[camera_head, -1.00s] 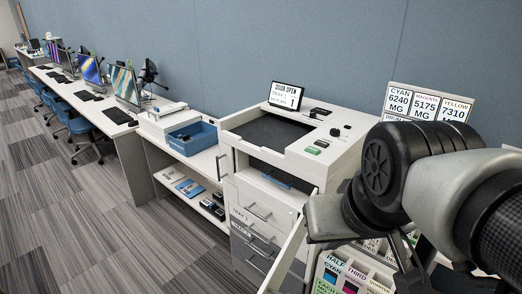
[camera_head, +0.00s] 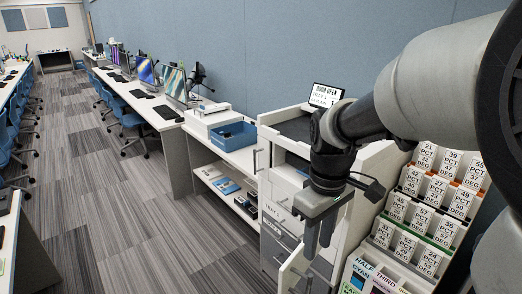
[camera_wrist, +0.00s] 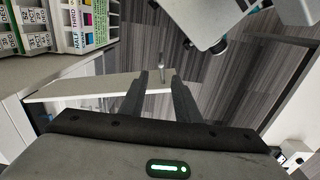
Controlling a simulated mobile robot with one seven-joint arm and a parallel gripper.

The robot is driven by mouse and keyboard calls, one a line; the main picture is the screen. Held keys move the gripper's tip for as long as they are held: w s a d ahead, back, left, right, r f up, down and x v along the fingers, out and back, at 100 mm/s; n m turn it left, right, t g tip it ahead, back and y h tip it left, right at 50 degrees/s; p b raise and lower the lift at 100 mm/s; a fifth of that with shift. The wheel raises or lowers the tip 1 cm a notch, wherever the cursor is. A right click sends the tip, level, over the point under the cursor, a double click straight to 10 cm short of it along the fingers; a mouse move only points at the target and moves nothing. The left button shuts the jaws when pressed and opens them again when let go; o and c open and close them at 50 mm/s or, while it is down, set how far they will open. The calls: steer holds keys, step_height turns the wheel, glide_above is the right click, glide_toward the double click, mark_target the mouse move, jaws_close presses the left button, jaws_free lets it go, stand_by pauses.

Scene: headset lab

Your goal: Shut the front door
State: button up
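The front door (camera_head: 292,267) is a pale panel that stands swung out from the white printer-like machine (camera_head: 266,187). The small screen (camera_head: 326,95) on top of the machine reads "DOOR OPEN". My gripper (camera_head: 318,250) points down at the door and hides part of it in the head view. In the wrist view the door (camera_wrist: 85,87) runs across behind my fingers, and a small grey bar (camera_wrist: 161,50) shows beyond its edge. My fingers (camera_wrist: 160,75) are apart with nothing held between them. I cannot tell whether they touch the door.
A rack of labelled cards (camera_head: 430,205) stands close at the right of the door. Drawers with handles (camera_head: 277,222) are on the machine's front. A blue bin (camera_head: 232,135) sits on the bench to the left. The striped carpet (camera_head: 150,220) left of the machine is clear.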

mark_target(307, 292)
steer(key=shift+n, duration=0.3)
steer(key=f+b, duration=0.1)
steer(key=f, duration=0.8)
steer(key=f+b, duration=0.1)
steer(key=f, duration=0.8)
steer(key=shift+w+a+f, duration=0.15)
steer(key=shift+a+f, duration=0.05)
steer(key=shift+f, duration=0.15)
steer(key=shift+c, duration=0.4)
jaws_close()
